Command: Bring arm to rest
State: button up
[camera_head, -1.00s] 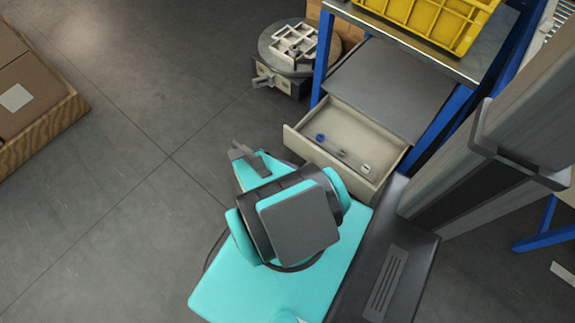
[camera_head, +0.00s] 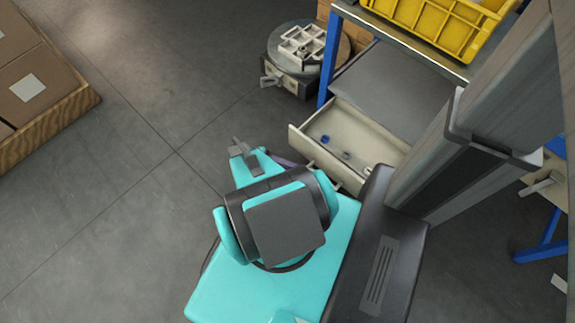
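My arm (camera_head: 285,222) is folded above my teal base, seen from above, with its dark square cap facing the camera. My gripper (camera_head: 240,148) shows as small grey parts at the far left end of the arm, over the grey floor. It is too small to tell whether its fingers are apart or together. I see nothing clearly held in it. It is to the left of the open drawer and apart from it.
An open drawer (camera_head: 310,152) with a small blue piece (camera_head: 325,139) and other small parts stands close ahead, under a blue-legged bench bearing a yellow crate (camera_head: 440,30). A round turntable (camera_head: 285,60) stands behind. Boxes on a pallet (camera_head: 60,118) are far left. Floor at left is clear.

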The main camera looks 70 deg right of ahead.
jog(key=shift+s, duration=0.1)
dwell(0.4)
jog(key=w+a+r+n+t+h, duration=0.1)
jog(key=w+a+r+n+t, duration=0.25)
jog(key=w, duration=0.45)
jog(key=w+a+r+n+t, duration=0.3)
jog(key=w+a+r, duration=0.15)
jog(key=w, duration=0.25)
jog(key=w+a+r+n+t+h, duration=0.1)
jog(key=w+a+r+n+t, duration=0.2)
jog(key=w+a, duration=0.35)
jog(key=w+a+r+n+t+y, duration=0.1)
jog(key=w+a+r+n+t, duration=0.2)
jog(key=w+a+r, duration=0.35)
jog(key=w+a+r+n+t+y, duration=0.1)
jog(key=w+a+r+n+t, duration=0.2)
jog(key=a, duration=0.6)
jog(key=w+a+r+n+t+y, duration=0.1)
jog(key=w+a+r+n+t, duration=0.15)
jog(key=w+a+r, duration=0.45)
jog(key=s+f+g+p, duration=0.1)
jog(key=s+g+p, duration=0.4)
jog(key=s+p, duration=1.4)
jog(key=s, duration=0.7)
jog(key=shift+s+a+m+p, duration=0.3)
jog(key=shift+s+a+m, duration=0.05)
jog(key=shift+m, duration=0.05)
